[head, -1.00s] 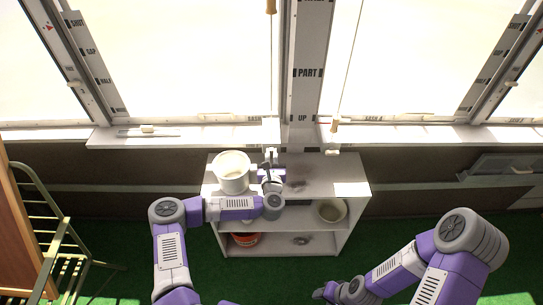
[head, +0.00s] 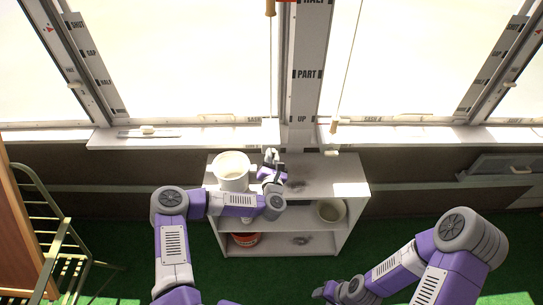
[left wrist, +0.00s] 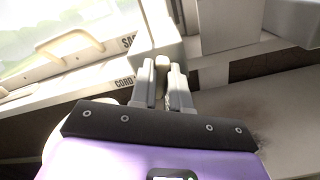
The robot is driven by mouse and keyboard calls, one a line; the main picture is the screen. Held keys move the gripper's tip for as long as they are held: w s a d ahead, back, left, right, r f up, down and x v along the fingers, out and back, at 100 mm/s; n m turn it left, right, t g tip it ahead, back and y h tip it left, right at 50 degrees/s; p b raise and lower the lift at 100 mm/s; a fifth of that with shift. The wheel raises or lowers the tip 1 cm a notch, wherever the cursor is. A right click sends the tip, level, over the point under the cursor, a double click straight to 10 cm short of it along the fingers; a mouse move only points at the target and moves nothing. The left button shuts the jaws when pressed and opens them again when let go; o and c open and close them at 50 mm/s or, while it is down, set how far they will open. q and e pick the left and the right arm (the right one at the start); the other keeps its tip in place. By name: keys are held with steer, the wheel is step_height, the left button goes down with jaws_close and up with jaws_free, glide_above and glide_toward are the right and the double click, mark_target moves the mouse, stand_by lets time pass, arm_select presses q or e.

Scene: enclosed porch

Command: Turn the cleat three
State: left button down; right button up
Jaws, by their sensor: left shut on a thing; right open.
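My left gripper (head: 271,157) reaches up under the window sill, above the white shelf unit. In the left wrist view its two grey fingers (left wrist: 162,82) are shut on a small beige piece (left wrist: 162,62), which appears to be a cleat at the sill block; the fingers hide most of it. Its number cannot be read. Another small pale cleat (head: 332,153) sits below the sill to the right, apart from my grippers. My right gripper (head: 326,291) is low at the bottom of the head view, open and away from the sill.
A white bucket (head: 232,171) stands on the shelf unit (head: 318,170) close left of my left gripper. Cords with wooden pulls (head: 334,127) hang by the windows. A metal railing (head: 50,220) is at the left. Green floor (head: 400,225) is open at the right.

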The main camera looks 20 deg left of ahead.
arm_select(q)
steer(key=m, duration=0.8)
steer(key=m+b, duration=0.1)
steer(key=m, duration=0.3)
steer(key=shift+d+f+m, duration=0.1)
steer(key=shift+f+m, duration=0.2)
steer(key=shift+f, duration=0.05)
stand_by(0.4)
steer(key=c, duration=1.1)
jaws_free()
steer(key=shift+r, duration=0.1)
steer(key=v, duration=0.7)
steer(key=shift+s, duration=0.25)
steer(key=shift+d, duration=0.1)
